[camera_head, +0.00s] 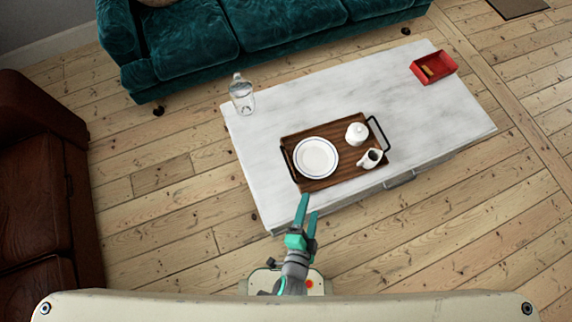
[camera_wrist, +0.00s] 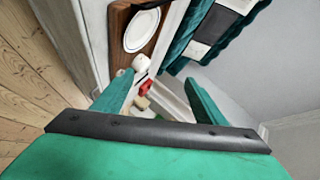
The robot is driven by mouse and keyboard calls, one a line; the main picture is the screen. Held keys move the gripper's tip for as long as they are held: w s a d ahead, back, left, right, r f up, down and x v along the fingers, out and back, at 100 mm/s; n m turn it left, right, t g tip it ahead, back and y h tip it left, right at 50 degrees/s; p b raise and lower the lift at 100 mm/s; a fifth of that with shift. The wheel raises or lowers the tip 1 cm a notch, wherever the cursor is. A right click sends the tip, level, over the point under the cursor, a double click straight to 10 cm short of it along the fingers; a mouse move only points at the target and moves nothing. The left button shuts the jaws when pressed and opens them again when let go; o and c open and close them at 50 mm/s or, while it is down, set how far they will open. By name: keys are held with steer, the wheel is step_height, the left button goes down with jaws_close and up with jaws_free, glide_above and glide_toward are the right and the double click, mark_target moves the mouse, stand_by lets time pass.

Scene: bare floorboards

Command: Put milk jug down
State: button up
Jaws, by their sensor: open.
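The small white milk jug (camera_head: 371,157), dark inside its mouth, stands upright on the wooden tray (camera_head: 318,187), near the tray's right end. My gripper (camera_head: 309,203) is open and empty at the near edge of the table, left of the jug and apart from it. In the wrist view, my open gripper (camera_wrist: 158,80) has nothing between its teal fingers. A white vessel (camera_wrist: 141,63) shows beyond the fingers there; I cannot tell whether it is the jug or the lidded pot.
The tray, with black handles, also holds a white plate (camera_head: 316,157) and a white lidded pot (camera_head: 357,132). A glass jar (camera_head: 242,94) and a red box (camera_head: 433,67) stand on the marble-topped table (camera_head: 440,115). A teal sofa (camera_head: 270,30) is behind, a brown one (camera_head: 35,190) left.

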steer(key=s+a+r+n+t+y, duration=0.1)
steer(key=s+a+r+n, duration=0.2)
steer(key=r+n, duration=0.4)
steer(key=s+a+r+n+t+y, duration=0.1)
steer(key=s+a+r+n, duration=0.3)
steer(key=r+n, duration=0.4)
steer(key=shift+s+r+n+y, duration=0.3)
steer(key=shift+s+r+y, duration=0.15)
steer(key=shift+y, duration=0.35)
